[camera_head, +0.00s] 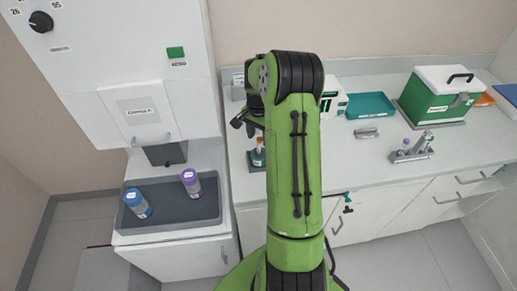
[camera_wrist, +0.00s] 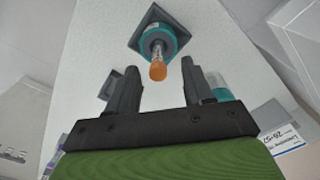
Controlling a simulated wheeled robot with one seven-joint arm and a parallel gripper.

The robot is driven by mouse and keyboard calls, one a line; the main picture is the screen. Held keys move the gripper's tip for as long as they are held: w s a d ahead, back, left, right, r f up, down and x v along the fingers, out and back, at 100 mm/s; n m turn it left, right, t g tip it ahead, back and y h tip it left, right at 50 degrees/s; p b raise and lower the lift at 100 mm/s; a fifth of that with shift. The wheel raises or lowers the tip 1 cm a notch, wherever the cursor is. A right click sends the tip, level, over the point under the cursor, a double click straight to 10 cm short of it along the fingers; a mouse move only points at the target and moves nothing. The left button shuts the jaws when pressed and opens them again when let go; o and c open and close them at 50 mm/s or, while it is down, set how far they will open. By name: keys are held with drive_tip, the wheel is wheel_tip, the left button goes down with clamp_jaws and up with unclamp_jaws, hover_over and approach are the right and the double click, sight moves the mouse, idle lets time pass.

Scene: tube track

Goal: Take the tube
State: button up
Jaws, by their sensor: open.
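An orange-capped tube (camera_wrist: 157,69) stands in a round teal holder on a dark square base (camera_wrist: 151,17) in the wrist view. In the head view the orange-capped tube (camera_head: 259,145) is on the counter, just left of my arm and partly hidden. My gripper (camera_wrist: 159,67) is open and empty, its two fingers on either side of the line to the orange cap, with the cap near the fingertips. In the head view my gripper (camera_head: 244,124) shows only partly, above the tube. I cannot tell whether the fingers reach beside the cap.
A small rack (camera_head: 411,155) with tubes, a teal tray (camera_head: 371,105) and a green box (camera_head: 440,97) are at right. The counter's middle is mostly clear.

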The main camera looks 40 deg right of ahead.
sight(259, 144)
wheel_tip(259, 144, down, 5)
drive_tip(key=shift+d+r, duration=0.1)
drive_tip(key=c, duration=0.9)
wheel_tip(259, 144, up, 10)
drive_tip(key=shift+r, duration=0.1)
